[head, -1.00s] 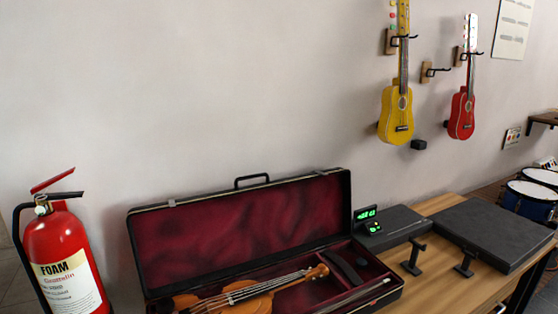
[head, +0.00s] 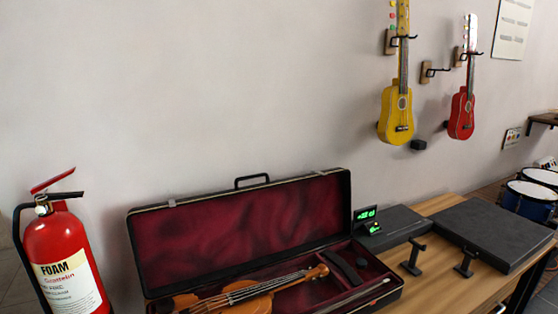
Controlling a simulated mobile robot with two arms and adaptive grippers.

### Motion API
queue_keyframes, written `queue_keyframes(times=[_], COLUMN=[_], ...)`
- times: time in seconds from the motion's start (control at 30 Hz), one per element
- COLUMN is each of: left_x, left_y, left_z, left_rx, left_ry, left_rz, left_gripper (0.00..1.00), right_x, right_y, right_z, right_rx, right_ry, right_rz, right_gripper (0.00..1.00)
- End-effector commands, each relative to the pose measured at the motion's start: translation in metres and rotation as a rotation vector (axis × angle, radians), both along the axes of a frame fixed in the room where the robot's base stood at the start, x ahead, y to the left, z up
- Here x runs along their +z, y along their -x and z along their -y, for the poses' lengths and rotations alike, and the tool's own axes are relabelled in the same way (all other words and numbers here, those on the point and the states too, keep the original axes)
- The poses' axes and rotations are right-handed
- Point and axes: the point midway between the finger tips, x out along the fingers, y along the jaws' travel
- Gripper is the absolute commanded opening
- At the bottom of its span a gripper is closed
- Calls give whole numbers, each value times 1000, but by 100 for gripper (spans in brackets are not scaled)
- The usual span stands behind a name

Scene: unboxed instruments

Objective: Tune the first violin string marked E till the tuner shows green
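The violin (head: 240,295) lies in the open black case with dark red lining (head: 240,236), its neck and scroll pointing right. Its lower body is cut off by the bottom edge of the picture. The string marks are too small to read. The tuner (head: 366,220) stands at the right rear corner of the case, with a small dark screen and lit green signs; I cannot read what they say. Neither of my grippers is in view.
A wooden table (head: 440,282) carries the case, dark flat boxes (head: 495,234) and two small black stands (head: 413,257). A red fire extinguisher (head: 66,257) stands at left. Yellow (head: 396,115) and red (head: 461,115) ukuleles hang on the wall. Drums (head: 530,200) stand at right.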

Motion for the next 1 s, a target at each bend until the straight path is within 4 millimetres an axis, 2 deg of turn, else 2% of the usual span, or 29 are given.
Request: queue_keyframes(times=[0.03,0.23,1.0], left_x=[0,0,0], left_y=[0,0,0], left_z=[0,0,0], left_rx=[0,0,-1], left_ry=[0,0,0], left_rz=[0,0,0], left_gripper=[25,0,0], right_x=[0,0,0], right_y=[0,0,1], right_z=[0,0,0], right_rx=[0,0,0], right_ry=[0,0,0], right_rz=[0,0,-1], right_gripper=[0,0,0])
